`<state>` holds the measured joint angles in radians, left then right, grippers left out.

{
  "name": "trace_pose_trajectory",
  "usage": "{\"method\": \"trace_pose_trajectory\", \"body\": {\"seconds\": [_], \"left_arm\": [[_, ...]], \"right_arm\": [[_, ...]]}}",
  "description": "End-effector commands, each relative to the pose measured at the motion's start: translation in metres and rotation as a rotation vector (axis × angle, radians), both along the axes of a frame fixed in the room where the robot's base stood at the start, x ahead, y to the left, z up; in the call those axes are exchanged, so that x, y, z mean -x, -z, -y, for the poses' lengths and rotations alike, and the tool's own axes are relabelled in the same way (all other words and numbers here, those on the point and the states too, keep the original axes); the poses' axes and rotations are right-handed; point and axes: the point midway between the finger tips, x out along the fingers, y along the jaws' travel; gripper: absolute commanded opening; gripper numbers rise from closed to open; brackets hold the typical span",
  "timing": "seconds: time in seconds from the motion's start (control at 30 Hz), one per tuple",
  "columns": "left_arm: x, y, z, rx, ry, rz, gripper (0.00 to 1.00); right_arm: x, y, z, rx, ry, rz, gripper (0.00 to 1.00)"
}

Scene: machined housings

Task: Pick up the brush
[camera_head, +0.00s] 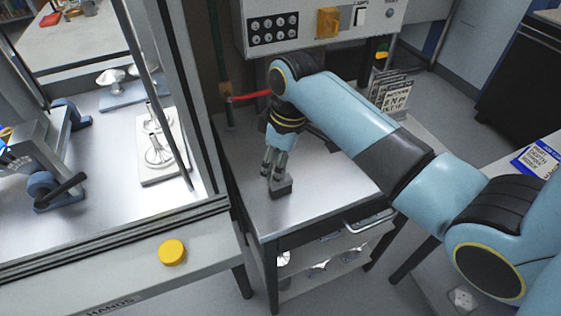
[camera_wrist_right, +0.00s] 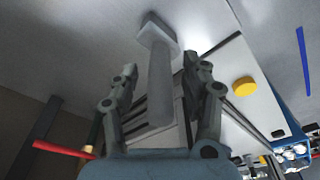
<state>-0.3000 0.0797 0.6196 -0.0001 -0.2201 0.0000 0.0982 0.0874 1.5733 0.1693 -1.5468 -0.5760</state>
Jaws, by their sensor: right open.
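The brush (camera_head: 282,188), a dark grey block with a straight handle, stands on the metal top of a cart (camera_head: 235,150). In the right wrist view the brush (camera_wrist_right: 160,75) shows its head at the top and its handle running down between the fingers. My right gripper (camera_head: 273,168) points down over it, and the fingers hide part of the handle in the head view. In the right wrist view my right gripper (camera_wrist_right: 158,66) is open, one finger on each side of the handle, with gaps visible. My left gripper is out of view.
A panel with buttons and a yellow switch (camera_head: 327,22) stands behind the cart. A red bar (camera_head: 250,96) juts out left of my right wrist. A machine enclosure with a yellow button (camera_head: 172,252) is at the left. The cart top's front is clear.

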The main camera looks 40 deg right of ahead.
Motion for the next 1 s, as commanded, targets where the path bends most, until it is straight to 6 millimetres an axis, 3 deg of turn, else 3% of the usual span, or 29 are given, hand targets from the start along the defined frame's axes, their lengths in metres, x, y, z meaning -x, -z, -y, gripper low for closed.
{"method": "trace_pose_trajectory", "body": {"seconds": [0.07,0.43,0.77,1.0], "left_arm": [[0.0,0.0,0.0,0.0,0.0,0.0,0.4],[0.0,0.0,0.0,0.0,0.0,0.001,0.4],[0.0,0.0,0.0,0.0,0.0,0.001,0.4],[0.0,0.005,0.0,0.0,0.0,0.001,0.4]], "right_arm": [[0.0,0.0,0.0,0.0,0.0,0.0,0.47],[0.0,0.0,0.0,0.0,0.001,0.0,0.0],[0.0,-0.001,0.0,0.0,0.001,0.001,0.0],[-0.001,-0.02,0.0,0.001,0.001,0.004,0.0]]}}
